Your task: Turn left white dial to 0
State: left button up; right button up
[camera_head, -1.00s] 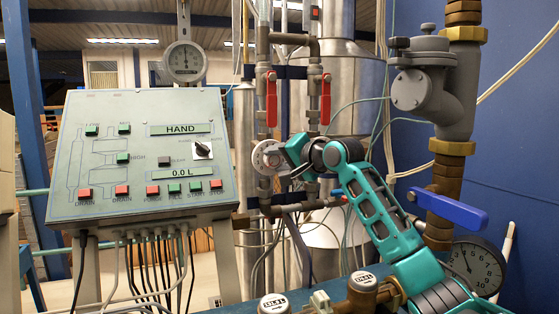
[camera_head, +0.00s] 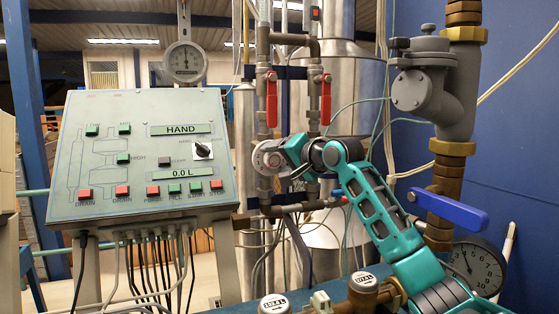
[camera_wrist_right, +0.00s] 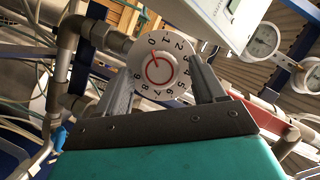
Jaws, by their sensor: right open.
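The white dial (camera_head: 266,160) sits on the pipework right of the control panel, partly hidden by my right gripper (camera_head: 280,155) in the head view. The right wrist view shows the dial (camera_wrist_right: 172,83) face-on, with black digits around its rim and a red ring with a short red pointer in the middle. The pointer aims up, close to the 0. My right gripper (camera_wrist_right: 158,72) is open, with one finger on each side of the dial. I cannot tell whether the fingers touch its rim. My left gripper is not in view.
The grey control panel (camera_head: 110,165) stands to the left. Pipes with red lever valves (camera_head: 271,100) rise just behind the dial. A blue lever (camera_head: 450,210) and a pressure gauge (camera_head: 476,266) are at the right. Brass meters (camera_head: 274,303) stand at the front.

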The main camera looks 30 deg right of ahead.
jog(key=b+v, duration=0.2)
jog(key=v, duration=1.1)
jog(key=shift+f, duration=0.1)
